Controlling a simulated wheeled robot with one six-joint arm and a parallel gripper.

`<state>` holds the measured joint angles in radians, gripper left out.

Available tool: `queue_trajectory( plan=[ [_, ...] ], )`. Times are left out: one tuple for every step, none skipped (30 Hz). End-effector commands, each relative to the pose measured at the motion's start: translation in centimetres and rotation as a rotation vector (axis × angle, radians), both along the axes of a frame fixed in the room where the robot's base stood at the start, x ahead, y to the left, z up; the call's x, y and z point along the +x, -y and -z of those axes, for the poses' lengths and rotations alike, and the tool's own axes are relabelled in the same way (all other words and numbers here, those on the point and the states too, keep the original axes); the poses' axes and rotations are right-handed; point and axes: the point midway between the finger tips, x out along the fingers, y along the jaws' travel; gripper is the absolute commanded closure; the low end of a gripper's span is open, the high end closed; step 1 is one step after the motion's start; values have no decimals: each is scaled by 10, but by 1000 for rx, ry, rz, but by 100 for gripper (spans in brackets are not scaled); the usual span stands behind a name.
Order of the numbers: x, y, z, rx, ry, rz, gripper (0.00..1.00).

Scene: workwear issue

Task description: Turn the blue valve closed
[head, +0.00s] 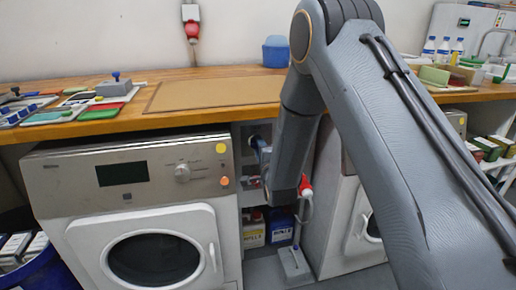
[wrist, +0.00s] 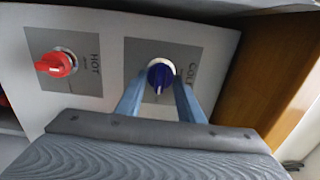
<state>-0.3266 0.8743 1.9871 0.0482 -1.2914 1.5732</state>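The blue valve (wrist: 161,76) shows in the wrist view, a dark blue handle on a round metal collar on a grey plate marked COLD. Its handle points down in that picture, toward my gripper. My gripper (wrist: 159,84) has its two light blue fingers apart, one on each side of the handle. Whether either finger touches the handle I cannot tell. A red valve (wrist: 56,64) on a plate marked HOT is to the left, its handle pointing left. In the head view my wrist reaches into the gap between the machines, and my arm hides much of that spot.
A washing machine (head: 135,205) stands left of the gap and another machine (head: 345,215) right of it. A wooden counter (head: 190,76) runs above. Containers (head: 280,224) stand low in the gap. A wooden side (wrist: 272,75) borders the valve panel on the right.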

Motion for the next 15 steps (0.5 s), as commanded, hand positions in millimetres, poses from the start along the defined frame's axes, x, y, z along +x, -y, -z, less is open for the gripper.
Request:
queue_trajectory(
  plan=[
    [-1,0,1,-1,-2,-1,59],
    [0,0,1,-1,-2,-1,54],
    [0,0,1,-1,-2,-1,48],
    [0,0,1,-1,-2,0,48],
    [0,0,1,0,-1,0,48],
    [0,0,1,0,-1,0,48],
    [0,0,1,0,-1,0,48],
    [0,0,1,0,-1,0,48],
    [0,0,0,0,-1,0,48],
    [0,0,0,0,-1,0,48],
    [0,0,0,0,-1,0,48],
    [-1,1,0,0,-1,0,48],
    [-2,1,0,-1,-1,0,48],
    [-4,2,1,-2,-2,0,48],
    [-8,3,1,-2,-3,0,48]
  ],
)
